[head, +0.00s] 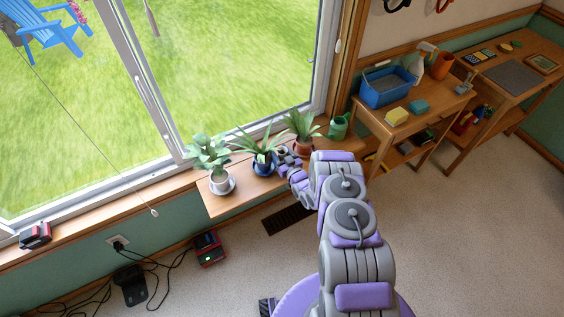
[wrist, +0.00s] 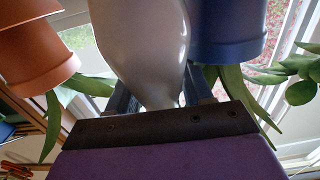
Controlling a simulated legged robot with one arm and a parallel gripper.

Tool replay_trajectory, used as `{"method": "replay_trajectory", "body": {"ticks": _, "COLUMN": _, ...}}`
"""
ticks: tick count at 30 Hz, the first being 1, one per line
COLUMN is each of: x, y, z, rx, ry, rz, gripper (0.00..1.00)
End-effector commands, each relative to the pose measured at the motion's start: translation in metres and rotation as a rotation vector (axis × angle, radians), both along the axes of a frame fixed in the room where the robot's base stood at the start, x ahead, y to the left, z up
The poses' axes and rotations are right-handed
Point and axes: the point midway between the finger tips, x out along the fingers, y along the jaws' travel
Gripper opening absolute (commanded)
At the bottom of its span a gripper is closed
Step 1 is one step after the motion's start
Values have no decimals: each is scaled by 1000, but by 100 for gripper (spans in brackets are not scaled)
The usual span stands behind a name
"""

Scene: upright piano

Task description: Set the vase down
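A smooth pale grey vase (wrist: 145,45) fills the middle of the wrist view and narrows toward my gripper. My gripper (wrist: 158,98) has a dark finger on each side of the vase's narrow part and appears shut on it. In the head view, my gripper (head: 284,157) is over the wooden plant shelf (head: 226,204) under the window, between a blue pot (head: 263,169) and a terracotta pot (head: 303,149). The vase is mostly hidden there. I cannot tell whether its base touches the shelf.
The blue pot (wrist: 228,30) and terracotta pot (wrist: 38,50) flank the vase closely, with leaves around. A plant in a white pot (head: 222,184) and a green container (head: 339,127) share the shelf. A side table with a blue bin (head: 387,87) stands right.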

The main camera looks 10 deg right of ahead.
Motion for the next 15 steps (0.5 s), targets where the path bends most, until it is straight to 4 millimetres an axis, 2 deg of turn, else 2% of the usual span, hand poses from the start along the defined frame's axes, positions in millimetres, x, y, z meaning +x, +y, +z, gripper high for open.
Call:
{"method": "replay_trajectory", "body": {"ticks": 1, "x": 0, "y": 0, "z": 0, "rx": 0, "ry": 0, "rz": 0, "gripper": 46}}
{"method": "replay_trajectory", "body": {"ticks": 12, "x": 0, "y": 0, "z": 0, "rx": 0, "ry": 0, "rz": 0, "gripper": 10}}
{"method": "replay_trajectory", "body": {"ticks": 15, "x": 0, "y": 0, "z": 0, "rx": 0, "ry": 0, "rz": 0, "gripper": 5}}
